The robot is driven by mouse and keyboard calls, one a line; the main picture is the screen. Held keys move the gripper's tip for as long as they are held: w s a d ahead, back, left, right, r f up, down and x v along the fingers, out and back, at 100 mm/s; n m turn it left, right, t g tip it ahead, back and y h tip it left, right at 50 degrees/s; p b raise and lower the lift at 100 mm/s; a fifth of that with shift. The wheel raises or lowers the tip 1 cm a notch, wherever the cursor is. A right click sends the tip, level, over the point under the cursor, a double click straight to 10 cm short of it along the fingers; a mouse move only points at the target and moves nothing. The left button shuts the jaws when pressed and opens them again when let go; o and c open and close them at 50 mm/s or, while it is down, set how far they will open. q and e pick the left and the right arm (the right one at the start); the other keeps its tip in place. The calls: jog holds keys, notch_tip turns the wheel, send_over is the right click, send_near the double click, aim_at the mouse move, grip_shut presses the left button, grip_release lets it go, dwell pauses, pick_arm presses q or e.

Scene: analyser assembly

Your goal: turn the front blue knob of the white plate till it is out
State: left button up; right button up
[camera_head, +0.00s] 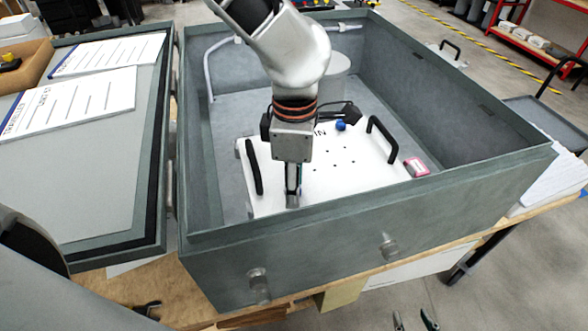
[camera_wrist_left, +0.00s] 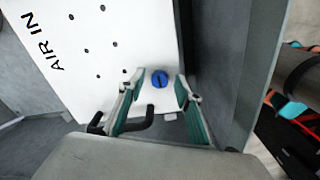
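The white plate (camera_head: 335,180) lies inside the grey box with "IN" lettering; "AIR IN" shows on the plate in the left wrist view (camera_wrist_left: 105,65). The front blue knob (camera_wrist_left: 159,79) sits near the plate's edge, beside a black handle (camera_wrist_left: 140,123). My left gripper (camera_head: 293,201) points down over the plate's front left part and hides this knob in the head view. In the left wrist view its fingers are open, one on each side of the knob, with gaps. Another blue knob (camera_head: 340,126) is at the back. My right gripper (camera_head: 413,322) shows only fingertips, spread, at the bottom edge.
The box's front wall (camera_head: 370,225) stands close to the left gripper. Black handles rise at the plate's left (camera_head: 254,167) and right (camera_head: 382,137). A pink-labelled item (camera_head: 416,166) lies at the right. A grey lid with papers (camera_head: 90,190) lies left of the box.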

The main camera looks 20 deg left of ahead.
pick_arm(q)
notch_tip(320, 180, up, 12)
jog(key=shift+f, duration=0.25)
dwell(0.6)
